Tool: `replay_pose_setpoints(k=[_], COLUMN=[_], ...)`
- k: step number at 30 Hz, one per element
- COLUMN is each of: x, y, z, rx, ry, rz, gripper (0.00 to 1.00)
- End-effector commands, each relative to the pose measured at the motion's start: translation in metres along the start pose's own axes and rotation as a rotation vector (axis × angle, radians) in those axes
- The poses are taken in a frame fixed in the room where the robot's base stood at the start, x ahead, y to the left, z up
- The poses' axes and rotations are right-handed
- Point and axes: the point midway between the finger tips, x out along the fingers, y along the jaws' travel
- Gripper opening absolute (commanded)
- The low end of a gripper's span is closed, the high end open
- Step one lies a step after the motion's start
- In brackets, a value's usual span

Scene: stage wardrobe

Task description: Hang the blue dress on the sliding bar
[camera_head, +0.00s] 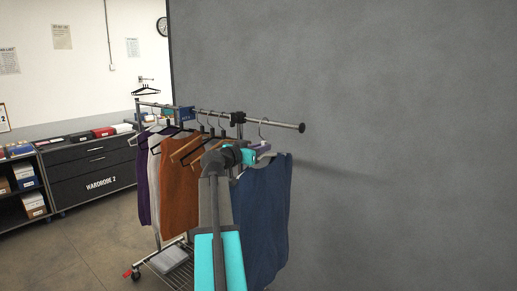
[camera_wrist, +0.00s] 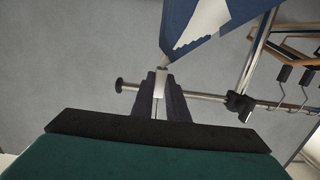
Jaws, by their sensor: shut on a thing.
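The blue dress (camera_head: 263,215) hangs from a light hanger at the right of the rack in the head view. It also shows at the top of the wrist view (camera_wrist: 232,14). My gripper (camera_head: 260,151) is shut on the hanger just below its hook. In the wrist view, my gripper's dark fingers (camera_wrist: 160,92) pinch the pale hanger neck. The sliding bar (camera_head: 280,125) sticks out to the right from the rack and ends in a dark knob. The hook overlaps the bar in the head view; I cannot tell if it rests on it.
The rack holds several garments left of the blue dress, including an orange one (camera_head: 180,195), and empty wooden hangers. A wire shelf (camera_head: 170,265) is at its base. A grey wall (camera_head: 400,150) stands behind and to the right. Dark drawers (camera_head: 95,175) stand at the left.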

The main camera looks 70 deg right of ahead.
Motion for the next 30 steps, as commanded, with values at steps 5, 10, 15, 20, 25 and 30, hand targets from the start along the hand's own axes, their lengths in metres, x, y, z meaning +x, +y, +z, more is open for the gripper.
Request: replay_pose_setpoints(k=[5, 10, 15, 20, 25, 30], x=[0.011, 0.021, 0.031, 0.04, 0.043, 0.043], y=[-0.001, 0.0, 0.0, -0.001, 0.0, 0.0], z=[-0.003, -0.003, -0.004, -0.005, -0.004, -0.004], rx=[-0.001, -0.002, -0.001, -0.001, -0.001, -0.001], ry=[0.001, 0.001, 0.001, 0.001, 0.001, 0.001], rz=[0.001, 0.0, 0.001, 0.0, -0.001, -0.001], gripper=[0.0, 0.0, 0.0, 0.0, 0.0, 0.0])
